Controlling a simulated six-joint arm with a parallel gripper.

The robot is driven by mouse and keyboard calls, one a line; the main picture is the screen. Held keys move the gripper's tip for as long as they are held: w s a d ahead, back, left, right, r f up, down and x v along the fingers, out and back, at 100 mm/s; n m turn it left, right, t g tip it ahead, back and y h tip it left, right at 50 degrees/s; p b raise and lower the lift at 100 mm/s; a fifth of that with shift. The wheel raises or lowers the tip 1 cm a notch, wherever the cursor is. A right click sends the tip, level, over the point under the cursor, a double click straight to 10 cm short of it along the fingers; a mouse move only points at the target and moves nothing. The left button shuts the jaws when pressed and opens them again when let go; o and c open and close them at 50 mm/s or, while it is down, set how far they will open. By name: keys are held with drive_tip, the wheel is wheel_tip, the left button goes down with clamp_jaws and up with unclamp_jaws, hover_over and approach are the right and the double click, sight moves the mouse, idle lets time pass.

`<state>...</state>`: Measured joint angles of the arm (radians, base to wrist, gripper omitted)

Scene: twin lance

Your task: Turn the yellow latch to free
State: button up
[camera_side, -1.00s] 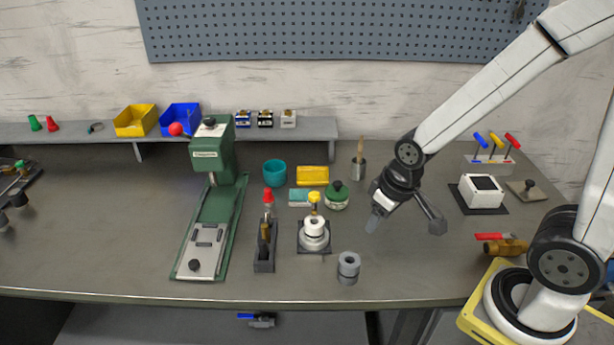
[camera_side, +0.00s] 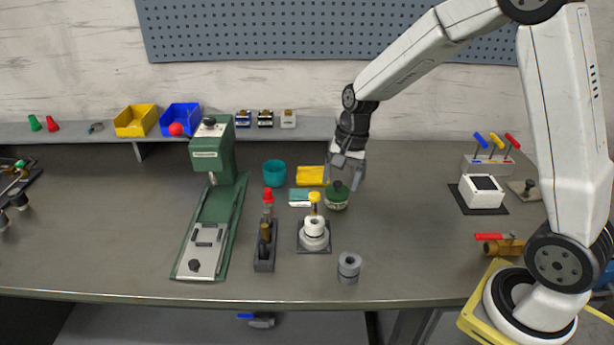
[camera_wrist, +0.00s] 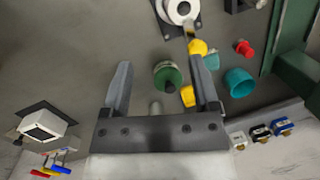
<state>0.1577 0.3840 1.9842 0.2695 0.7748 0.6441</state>
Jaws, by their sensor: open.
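A yellow cap-like part, which I take for the latch (camera_side: 314,197), sits on top of a white round fixture (camera_side: 313,228) on a dark square base. The yellow part also shows in the wrist view (camera_wrist: 197,46), beyond the right fingertip, with the white fixture (camera_wrist: 178,10) at the top edge. Its exact turn angle is too small to tell. My gripper (camera_side: 344,182) is open and empty, pointing down over the round green pot (camera_side: 337,199), behind and to the right of the yellow part. In the wrist view, the pot (camera_wrist: 168,75) appears between my open fingers (camera_wrist: 158,66).
A yellow block (camera_side: 312,176), teal cup (camera_side: 274,173) and red-topped stand (camera_side: 267,196) are close by. A tall green press (camera_side: 217,160) stands left. A grey cylinder (camera_side: 348,265) is in front right. The table right of the fixture is mostly clear.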

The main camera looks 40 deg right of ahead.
sight(315, 194)
drive_tip(key=w+d+m+y, duration=0.2)
drive_tip(key=w+m, duration=0.4)
drive_tip(key=w, duration=0.1)
drive_tip(key=shift+d+m+g, duration=0.3)
drive_tip(key=shift+d, duration=0.05)
drive_tip(key=shift+f, duration=0.15)
drive_tip(key=shift+x, duration=3.8)
drive_tip(key=shift+a, duration=0.15)
clamp_jaws()
